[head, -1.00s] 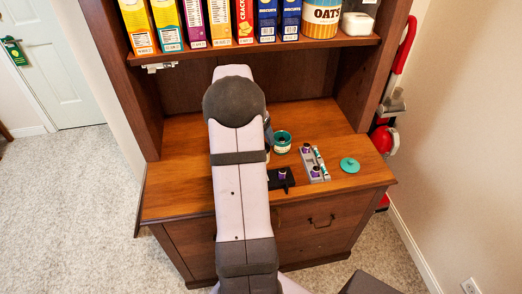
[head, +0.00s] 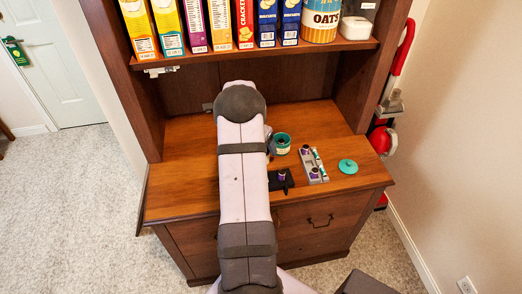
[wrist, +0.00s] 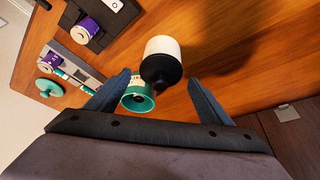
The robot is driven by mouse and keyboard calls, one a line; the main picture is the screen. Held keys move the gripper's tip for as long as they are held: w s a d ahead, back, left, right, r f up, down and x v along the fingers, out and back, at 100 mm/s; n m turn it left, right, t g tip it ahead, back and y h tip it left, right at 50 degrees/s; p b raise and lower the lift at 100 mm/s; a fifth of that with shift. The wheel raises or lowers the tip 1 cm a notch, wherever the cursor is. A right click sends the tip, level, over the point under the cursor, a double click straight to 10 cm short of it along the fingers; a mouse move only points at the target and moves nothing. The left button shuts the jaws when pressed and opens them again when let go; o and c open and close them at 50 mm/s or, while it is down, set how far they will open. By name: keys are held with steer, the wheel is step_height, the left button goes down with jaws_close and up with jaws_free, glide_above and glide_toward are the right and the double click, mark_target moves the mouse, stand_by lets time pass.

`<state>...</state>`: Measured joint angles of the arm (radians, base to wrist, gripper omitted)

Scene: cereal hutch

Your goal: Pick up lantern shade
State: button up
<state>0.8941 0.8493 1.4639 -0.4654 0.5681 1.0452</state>
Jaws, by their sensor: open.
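The lantern shade appears to be the white cylinder with a black domed cap (wrist: 162,58), upright on the wooden counter in the wrist view. My gripper (wrist: 158,76) is open, with one dark blue finger on each side of the cap end. The shade shows between and just beyond the fingertips; I cannot tell whether either finger touches it. In the head view my arm hides the shade and most of the gripper.
A teal-rimmed open jar (wrist: 138,98) stands close by the left finger. A black holder with a purple battery (head: 281,177), a grey tray (head: 314,166) and a teal lid (head: 348,166) lie to the right. The shelf (head: 260,50) with boxes overhangs behind.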

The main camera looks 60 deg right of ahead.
steer(key=c, duration=1.2)
steer(key=shift+o, duration=0.2)
